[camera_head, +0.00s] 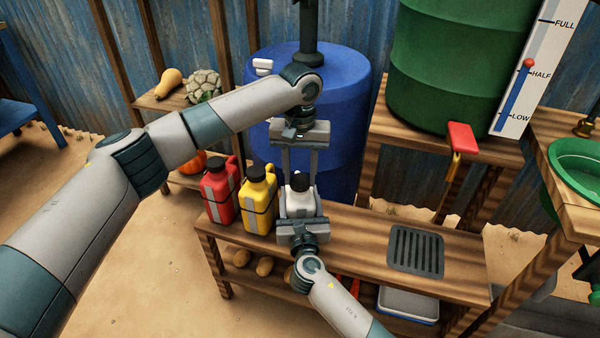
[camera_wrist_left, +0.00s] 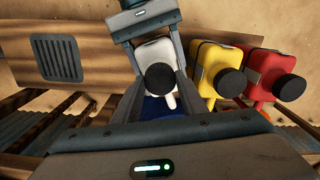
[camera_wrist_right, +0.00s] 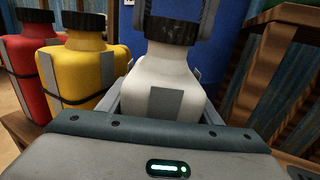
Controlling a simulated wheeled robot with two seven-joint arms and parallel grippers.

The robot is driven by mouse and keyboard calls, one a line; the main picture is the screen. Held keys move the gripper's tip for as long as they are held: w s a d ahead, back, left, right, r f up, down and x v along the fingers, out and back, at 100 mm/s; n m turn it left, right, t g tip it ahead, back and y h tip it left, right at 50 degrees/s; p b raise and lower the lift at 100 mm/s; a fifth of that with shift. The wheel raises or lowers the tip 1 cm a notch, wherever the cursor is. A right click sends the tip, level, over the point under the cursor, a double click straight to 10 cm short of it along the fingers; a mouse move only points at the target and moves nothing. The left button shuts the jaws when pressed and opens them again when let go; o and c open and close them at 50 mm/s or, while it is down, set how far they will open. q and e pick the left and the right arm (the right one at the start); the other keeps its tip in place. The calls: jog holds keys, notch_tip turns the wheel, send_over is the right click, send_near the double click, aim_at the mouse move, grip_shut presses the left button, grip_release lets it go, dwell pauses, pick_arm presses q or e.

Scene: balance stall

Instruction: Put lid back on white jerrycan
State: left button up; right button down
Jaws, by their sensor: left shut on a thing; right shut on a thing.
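The white jerrycan (camera_head: 299,203) stands upright on the wooden bench, at the right end of a row of cans. Its black lid (camera_head: 300,180) is at the top of the neck, and in the right wrist view the lid (camera_wrist_right: 172,28) looks seated there; I cannot tell whether it is tight. My left gripper (camera_head: 300,176) points down from above, shut on the lid, which also shows between its fingers in the left wrist view (camera_wrist_left: 159,77). My right gripper (camera_head: 300,211) comes from the front, shut on the body of the white jerrycan (camera_wrist_right: 165,90).
A yellow jerrycan (camera_head: 258,200) and a red jerrycan (camera_head: 219,193), both with black lids, stand close to the left. A dark drain grate (camera_head: 416,251) lies on the bench (camera_head: 350,240) to the right. A blue barrel (camera_head: 345,90) stands behind.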

pick_arm(q)
jog(key=m, duration=0.5)
jog(key=shift+m, duration=0.4)
jog(key=m, duration=1.1)
jog(key=shift+m, duration=0.4)
jog(key=m, duration=1.2)
jog(key=shift+w, duration=0.1)
jog(key=m, duration=1.5)
jog(key=shift+m, duration=0.4)
